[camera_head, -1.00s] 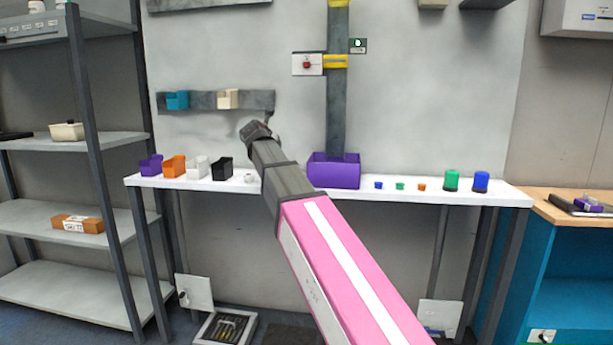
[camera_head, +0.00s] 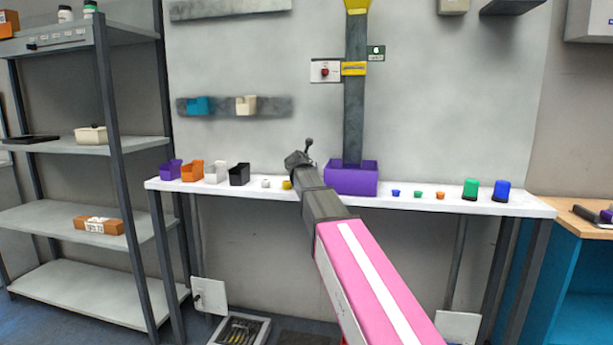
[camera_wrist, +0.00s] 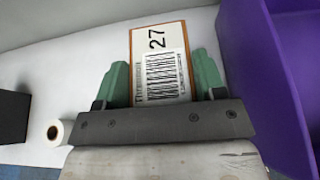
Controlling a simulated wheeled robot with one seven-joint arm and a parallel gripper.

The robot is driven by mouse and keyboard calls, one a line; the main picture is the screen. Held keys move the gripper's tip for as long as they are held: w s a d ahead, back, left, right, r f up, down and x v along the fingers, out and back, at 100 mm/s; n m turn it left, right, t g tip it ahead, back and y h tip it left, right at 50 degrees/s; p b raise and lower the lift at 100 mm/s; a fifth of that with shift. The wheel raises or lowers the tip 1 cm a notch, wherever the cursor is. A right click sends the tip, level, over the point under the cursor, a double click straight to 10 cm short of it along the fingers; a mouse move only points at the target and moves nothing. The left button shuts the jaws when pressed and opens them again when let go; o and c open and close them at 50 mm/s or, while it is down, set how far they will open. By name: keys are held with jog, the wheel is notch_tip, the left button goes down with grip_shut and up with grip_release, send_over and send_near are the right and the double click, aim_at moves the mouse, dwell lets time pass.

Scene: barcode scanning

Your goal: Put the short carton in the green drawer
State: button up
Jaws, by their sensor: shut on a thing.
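In the wrist view my gripper (camera_wrist: 158,60) has its two green fingers shut on a carton (camera_wrist: 158,85) with orange edges and a white barcode label marked 27. The carton's far end shows between and beyond the fingers. In the head view my arm reaches over the white bench, and the gripper end (camera_head: 298,160) is left of the purple bin; the held carton is hidden there. I see no green drawer in either view.
The large purple bin (camera_head: 350,180) stands close to the right of my gripper. Small bins, including a black one (camera_head: 239,175), line the white bench (camera_head: 440,203) at left. A white roll (camera_wrist: 54,132) lies nearby. Another orange carton (camera_head: 98,225) lies on the left shelf.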

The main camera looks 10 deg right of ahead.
jog(key=shift+f, duration=0.75)
jog(key=o, duration=0.7)
jog(key=shift+f, duration=0.15)
jog(key=o, duration=0.4)
